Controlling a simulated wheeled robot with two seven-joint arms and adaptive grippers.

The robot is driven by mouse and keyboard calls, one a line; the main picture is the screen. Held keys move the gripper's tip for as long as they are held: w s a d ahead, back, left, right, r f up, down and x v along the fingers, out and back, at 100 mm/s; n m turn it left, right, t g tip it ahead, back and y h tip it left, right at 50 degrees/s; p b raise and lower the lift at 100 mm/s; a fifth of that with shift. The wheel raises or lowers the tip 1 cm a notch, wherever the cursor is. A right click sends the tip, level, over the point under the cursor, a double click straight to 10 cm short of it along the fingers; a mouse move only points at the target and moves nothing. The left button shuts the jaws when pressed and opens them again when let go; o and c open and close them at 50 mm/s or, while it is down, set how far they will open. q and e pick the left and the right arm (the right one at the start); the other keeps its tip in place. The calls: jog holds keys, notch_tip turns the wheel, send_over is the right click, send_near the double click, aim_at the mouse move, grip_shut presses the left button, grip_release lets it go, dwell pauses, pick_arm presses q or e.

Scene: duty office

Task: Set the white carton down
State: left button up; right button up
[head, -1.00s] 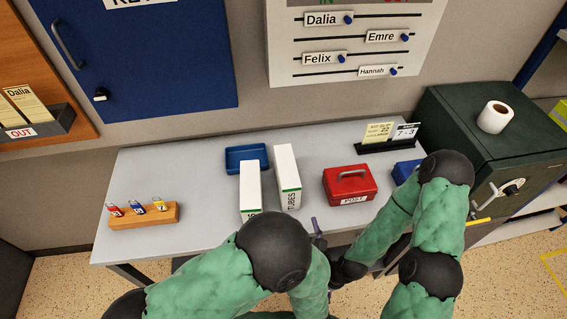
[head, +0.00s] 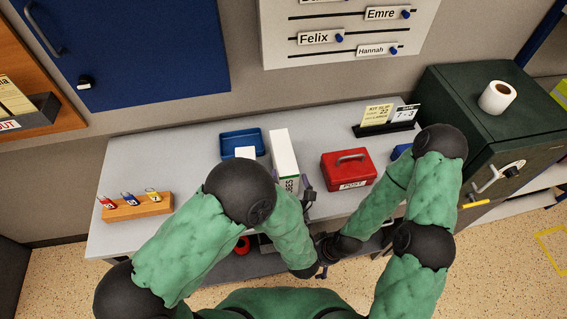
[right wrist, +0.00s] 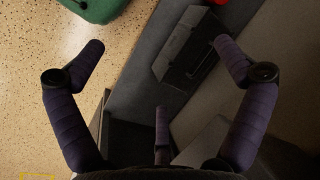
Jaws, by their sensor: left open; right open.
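A white carton (head: 284,155) with a green stripe and the label TUBES stands upright on the grey desk (head: 190,165). A second white carton (head: 245,152) stands to its left; my left arm hides most of it. My left gripper (head: 307,188) is open, just right of the TUBES carton's lower end; whether it touches is unclear. My right gripper is low at the desk's front, mostly hidden in the head view. In the right wrist view my right gripper (right wrist: 158,55) is open, with nothing between its fingers.
A red cash box (head: 348,172) stands close right of my left gripper. A wooden key block (head: 138,207) is at the left, a card holder (head: 385,129) at the back, and a green safe (head: 460,100) at the right. The desk's left middle is clear.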

pick_arm(q)
jog(key=shift+w+a, duration=0.25)
jog(key=shift+w, duration=0.9)
jog(key=shift+w+a, duration=0.25)
jog(key=shift+w, duration=0.9)
jog(key=c, duration=1.2)
